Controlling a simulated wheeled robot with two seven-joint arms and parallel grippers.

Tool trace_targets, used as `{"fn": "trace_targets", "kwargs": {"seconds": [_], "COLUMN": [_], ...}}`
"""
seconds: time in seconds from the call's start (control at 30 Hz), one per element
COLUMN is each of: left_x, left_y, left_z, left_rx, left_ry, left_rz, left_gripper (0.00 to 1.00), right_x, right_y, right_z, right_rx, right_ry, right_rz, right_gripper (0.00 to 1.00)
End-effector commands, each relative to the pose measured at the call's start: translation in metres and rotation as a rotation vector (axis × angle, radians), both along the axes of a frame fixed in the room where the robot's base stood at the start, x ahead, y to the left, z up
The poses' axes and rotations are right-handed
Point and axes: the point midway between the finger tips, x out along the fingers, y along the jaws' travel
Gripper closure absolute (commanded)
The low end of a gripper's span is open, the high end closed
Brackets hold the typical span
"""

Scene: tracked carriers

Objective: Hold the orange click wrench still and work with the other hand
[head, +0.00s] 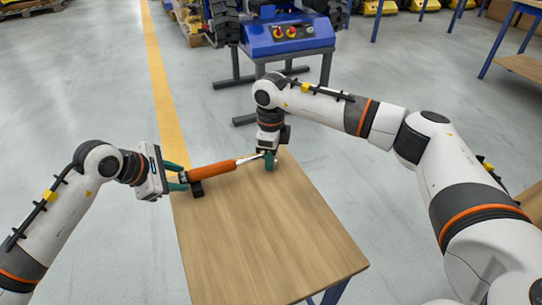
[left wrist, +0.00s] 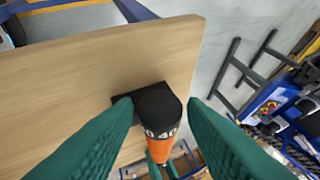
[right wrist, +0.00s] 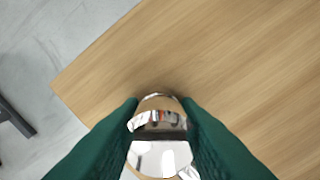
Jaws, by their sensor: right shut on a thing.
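The orange click wrench (head: 213,171) lies across the far end of the wooden table, its handle end to the left. Its handle rests at a small black block (head: 197,188). My right gripper (head: 269,163) is shut on the shiny metal head of the wrench (right wrist: 160,155), which shows between its fingers in the right wrist view. My left gripper (head: 185,178) is open at the handle end. In the left wrist view the black end cap (left wrist: 158,110) with white numbers sits between the green fingers, with a gap on each side.
The wooden table (head: 270,235) is bare towards me. A blue machine (head: 288,35) with buttons stands behind it. A yellow floor line (head: 160,75) runs past the table's far left corner. Grey floor surrounds the table.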

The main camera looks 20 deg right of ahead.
Motion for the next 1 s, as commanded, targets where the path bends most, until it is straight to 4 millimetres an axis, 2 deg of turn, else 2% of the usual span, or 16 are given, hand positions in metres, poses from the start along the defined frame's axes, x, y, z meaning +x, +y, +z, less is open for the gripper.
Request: {"fn": "trace_targets", "kwargs": {"seconds": [0.03,0.17,0.2,0.23,0.3,0.6,1.0], "left_x": [0.000,0.000,0.000,0.000,0.000,-0.001,-0.012], "left_y": [0.000,0.000,0.000,0.000,0.000,0.002,0.024], "left_z": [0.000,0.000,0.000,0.000,0.000,0.002,0.032], "left_rx": [0.000,0.000,0.000,0.000,0.000,0.000,0.000], "left_ry": [0.000,0.000,0.000,0.000,0.000,-0.001,-0.002], "left_rz": [0.000,0.000,0.000,0.000,0.000,0.001,0.000], "left_gripper": [0.67,0.88,0.90,0.69,0.62,0.62,0.62], "right_x": [0.000,0.000,0.000,0.000,0.000,0.000,0.000], "right_y": [0.000,0.000,0.000,0.000,0.000,0.000,0.000], "right_z": [0.000,0.000,0.000,0.000,0.000,0.000,0.000], "right_rx": [-0.001,-0.001,-0.001,-0.001,-0.001,0.000,0.000], "right_ry": [-0.001,-0.001,-0.001,-0.001,-0.001,-0.001,-0.001], "right_rz": [0.000,0.000,0.000,0.000,0.000,0.000,0.000], "right_gripper": [1.00,1.00,1.00,1.00,1.00,1.00,1.00]}}
